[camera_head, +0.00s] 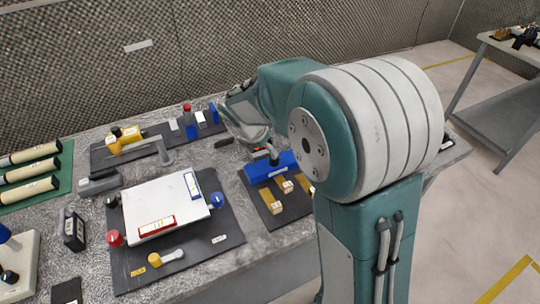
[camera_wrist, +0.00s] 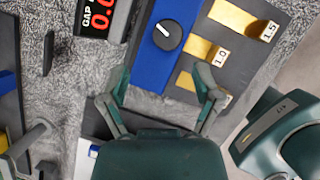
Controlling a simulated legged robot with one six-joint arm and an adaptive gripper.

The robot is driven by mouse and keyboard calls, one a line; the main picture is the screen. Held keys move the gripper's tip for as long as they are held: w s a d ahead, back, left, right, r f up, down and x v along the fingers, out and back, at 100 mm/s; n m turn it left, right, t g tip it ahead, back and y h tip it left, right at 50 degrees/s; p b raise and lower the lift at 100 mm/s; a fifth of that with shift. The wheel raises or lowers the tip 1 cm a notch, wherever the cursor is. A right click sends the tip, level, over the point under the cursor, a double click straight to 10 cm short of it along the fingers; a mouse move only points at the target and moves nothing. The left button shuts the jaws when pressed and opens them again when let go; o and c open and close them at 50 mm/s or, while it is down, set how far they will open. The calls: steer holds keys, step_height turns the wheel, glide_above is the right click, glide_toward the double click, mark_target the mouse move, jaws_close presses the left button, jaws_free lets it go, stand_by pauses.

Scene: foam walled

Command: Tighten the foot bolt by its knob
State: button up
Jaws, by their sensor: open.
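A round black knob (camera_wrist: 167,35) with a white line sits on a blue bar (camera_wrist: 146,72) in the wrist view. The blue bar also shows in the head view (camera_head: 262,172), on a dark mat at the bench's front edge. My gripper (camera_wrist: 162,95) is open and empty, its two fingers spread apart. In the wrist view the knob lies beyond the fingertips, not between them. In the head view my gripper (camera_head: 258,138) hangs above and behind the bar, and my arm hides part of that area. A gap display (camera_wrist: 98,17) with red digits stands beside the bar.
Brass tabs (camera_wrist: 200,48) labelled 1.0 and 1.5 lie beside the bar; another is partly hidden by my right finger. A white plate (camera_head: 160,207) with coloured knobs around it lies left. Yellow and blue fixtures (camera_head: 124,140) stand at the back, near the foam wall.

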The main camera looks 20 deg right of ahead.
steer(key=d+f, duration=0.2)
steer(key=w+d+f, duration=0.1)
steer(key=d+f, duration=0.1)
steer(key=f, duration=0.1)
steer(key=shift+w, duration=0.15)
steer(key=shift+a+f, duration=0.1)
steer(key=shift+a, duration=0.65)
steer(key=c, duration=0.9)
steer(key=shift+d, duration=0.4)
jaws_close()
